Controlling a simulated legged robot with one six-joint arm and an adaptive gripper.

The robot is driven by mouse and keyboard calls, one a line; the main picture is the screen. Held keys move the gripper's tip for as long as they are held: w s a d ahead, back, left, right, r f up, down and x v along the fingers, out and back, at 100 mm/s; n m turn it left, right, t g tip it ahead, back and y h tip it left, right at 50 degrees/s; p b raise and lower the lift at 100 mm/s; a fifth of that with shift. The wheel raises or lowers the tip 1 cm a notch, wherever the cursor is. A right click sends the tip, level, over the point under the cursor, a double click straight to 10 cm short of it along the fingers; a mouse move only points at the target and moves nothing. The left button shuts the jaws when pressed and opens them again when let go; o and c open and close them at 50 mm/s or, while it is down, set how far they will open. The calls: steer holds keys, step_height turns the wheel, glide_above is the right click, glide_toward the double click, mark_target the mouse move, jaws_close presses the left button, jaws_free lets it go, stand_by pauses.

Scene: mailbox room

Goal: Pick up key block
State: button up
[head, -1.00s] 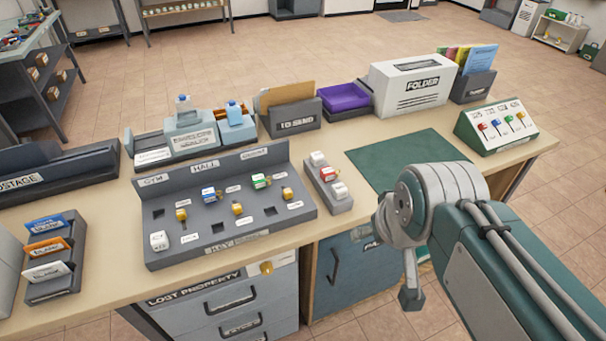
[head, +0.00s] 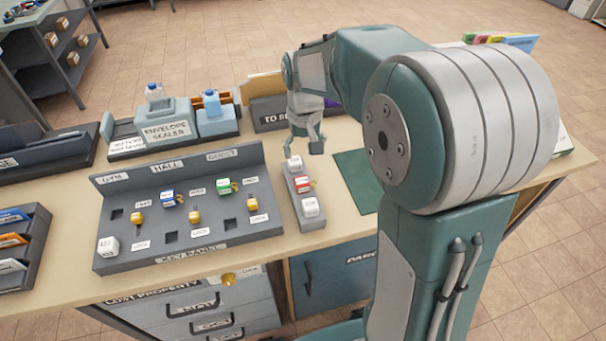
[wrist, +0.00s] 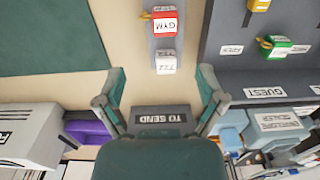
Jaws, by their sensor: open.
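A small grey tray (head: 317,215) to the right of the key panel holds a red and white key block (head: 302,184) between two white blocks. In the wrist view the red block (wrist: 165,24) reads GYM, and a white block (wrist: 165,63) lies nearer my gripper. The grey key panel (head: 135,250) carries a blue block (head: 168,198), a green block (head: 224,186), a white block (head: 108,246) and several yellow pieces. My gripper (head: 307,140) is open and empty, above the desk beyond the tray's far end. Its spread fingers also show in the wrist view (wrist: 160,80).
The envelope sealer (head: 166,131) and the TO SEND holder (head: 268,115) stand behind the panel. A dark green mat (head: 358,180) lies right of the tray. Drawers (head: 205,305) are under the desk. My arm hides much of the right side.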

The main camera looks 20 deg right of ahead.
mark_target(303, 180)
steer(key=f, duration=0.1)
steer(key=a+f, duration=0.1)
steer(key=f, duration=0.1)
steer(key=a+f, duration=0.1)
steer(key=f, duration=0.1)
steer(key=shift+s, duration=0.15)
steer(key=f, duration=0.1)
steer(key=d+f, duration=0.1)
steer(key=f, duration=0.1)
steer(key=d+f, duration=0.1)
steer(key=f, duration=0.1)
steer(key=shift+a+f, duration=0.1)
steer(key=shift+f, duration=0.15)
steer(key=shift+a, duration=0.55)
steer(key=c, duration=1.1)
steer(key=shift+d, duration=0.4)
